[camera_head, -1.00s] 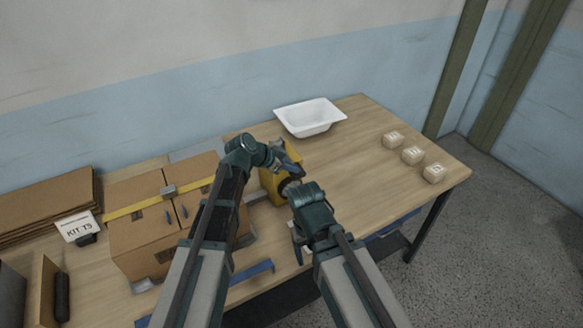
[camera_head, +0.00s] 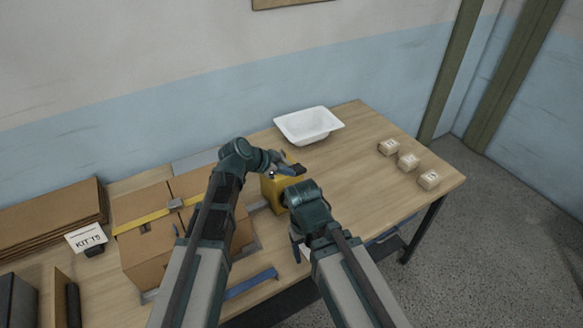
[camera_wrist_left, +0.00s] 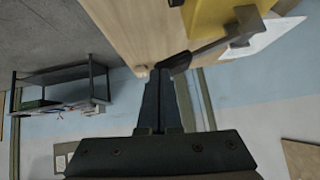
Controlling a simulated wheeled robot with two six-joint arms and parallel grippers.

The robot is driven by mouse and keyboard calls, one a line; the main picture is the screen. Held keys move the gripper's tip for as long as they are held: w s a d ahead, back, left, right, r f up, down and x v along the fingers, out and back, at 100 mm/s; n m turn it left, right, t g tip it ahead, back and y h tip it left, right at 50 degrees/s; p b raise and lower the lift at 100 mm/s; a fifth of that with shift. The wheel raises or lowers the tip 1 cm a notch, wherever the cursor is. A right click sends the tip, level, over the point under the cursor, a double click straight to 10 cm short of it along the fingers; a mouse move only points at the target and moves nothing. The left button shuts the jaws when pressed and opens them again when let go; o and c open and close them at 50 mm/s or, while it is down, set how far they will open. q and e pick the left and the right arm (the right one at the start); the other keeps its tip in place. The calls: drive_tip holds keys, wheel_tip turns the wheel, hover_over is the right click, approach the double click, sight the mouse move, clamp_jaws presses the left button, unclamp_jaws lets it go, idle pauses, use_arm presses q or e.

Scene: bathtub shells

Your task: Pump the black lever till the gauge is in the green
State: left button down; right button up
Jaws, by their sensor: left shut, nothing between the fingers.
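The yellow pump body (camera_head: 270,193) stands on the bench between my two arms, partly covered by them. In the left wrist view it shows at the top edge (camera_wrist_left: 215,12). The dark lever (camera_wrist_left: 208,53) slants out from a block on the yellow body, its free end close to my left fingertips. My left gripper (camera_wrist_left: 162,74) is shut with nothing between its fingers; I cannot tell whether it touches the lever. In the head view the left gripper (camera_head: 288,170) is over the top of the yellow body. No gauge face is visible.
A white tub shell (camera_head: 309,124) lies at the back of the bench (camera_head: 365,165). Several small labelled boxes (camera_head: 408,161) sit at the right end. A taped carton (camera_head: 150,262), a KIT T5 sign (camera_head: 87,238) and flat cardboard (camera_head: 50,220) stand left. Bench between shell and boxes is clear.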

use_arm(q)
drive_tip(key=p+v, duration=0.3)
drive_tip(key=v, duration=0.3)
drive_tip(key=shift+s+r, duration=0.25)
drive_tip(key=shift+s, duration=0.05)
use_arm(e)
wheel_tip(320, 180, up, 5)
drive_tip(key=shift+s+d+f, duration=0.1)
drive_tip(key=shift+f, duration=0.1)
idle(1.3)
